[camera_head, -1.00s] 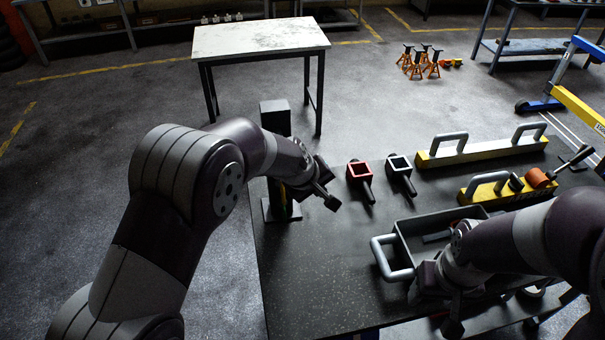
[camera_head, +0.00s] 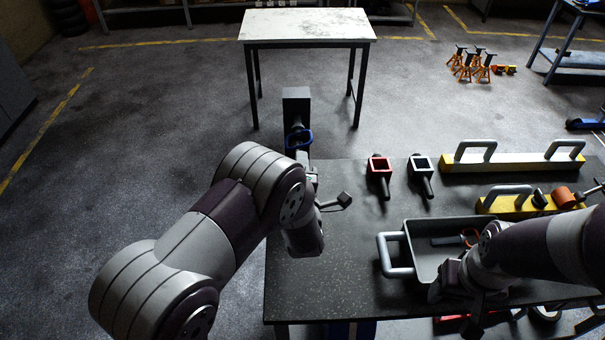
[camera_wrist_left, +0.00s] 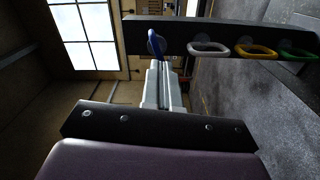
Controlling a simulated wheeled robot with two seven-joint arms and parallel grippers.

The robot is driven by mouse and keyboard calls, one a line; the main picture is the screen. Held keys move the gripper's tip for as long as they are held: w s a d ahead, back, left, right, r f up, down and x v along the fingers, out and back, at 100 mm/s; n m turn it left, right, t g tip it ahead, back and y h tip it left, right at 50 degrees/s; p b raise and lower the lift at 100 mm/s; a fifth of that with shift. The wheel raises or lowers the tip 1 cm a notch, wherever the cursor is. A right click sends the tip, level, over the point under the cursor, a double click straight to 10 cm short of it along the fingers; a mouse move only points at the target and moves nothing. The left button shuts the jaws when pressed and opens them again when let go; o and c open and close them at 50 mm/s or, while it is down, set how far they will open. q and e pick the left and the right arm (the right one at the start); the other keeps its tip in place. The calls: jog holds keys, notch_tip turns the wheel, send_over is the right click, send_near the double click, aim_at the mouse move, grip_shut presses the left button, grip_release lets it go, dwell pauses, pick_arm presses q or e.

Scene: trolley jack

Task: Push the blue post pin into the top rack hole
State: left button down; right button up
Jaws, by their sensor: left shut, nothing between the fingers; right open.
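The black post (camera_head: 297,106) stands at the table's far left corner. The blue post pin (camera_head: 299,138) has its ring handle facing me near the post's top. In the left wrist view the blue ring (camera_wrist_left: 154,42) appears almost edge-on at the post (camera_wrist_left: 175,32), beside grey (camera_wrist_left: 209,49), yellow (camera_wrist_left: 256,51) and green (camera_wrist_left: 299,55) ring pins. My left gripper (camera_wrist_left: 158,66) is shut and empty, its fingertips at the blue ring; I cannot tell whether they touch. The pin's shaft and hole are hidden. My right gripper (camera_head: 472,302) is open over the grey tray's (camera_head: 397,258) near side.
Red (camera_head: 379,167) and white (camera_head: 420,165) square-headed tools lie right of the post. A long yellow bar with grey handles (camera_head: 510,163) and a shorter yellow one (camera_head: 490,206) lie farther right. A white-topped table (camera_head: 307,25) stands behind.

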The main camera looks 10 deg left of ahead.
aim_at(301, 145)
pick_arm(q)
jog(key=shift+x, duration=0.95)
jog(key=shift+b+x, duration=0.85)
jog(key=shift+x, duration=0.8)
jog(key=shift+w+b, duration=0.2)
jog(key=shift+b, duration=0.2)
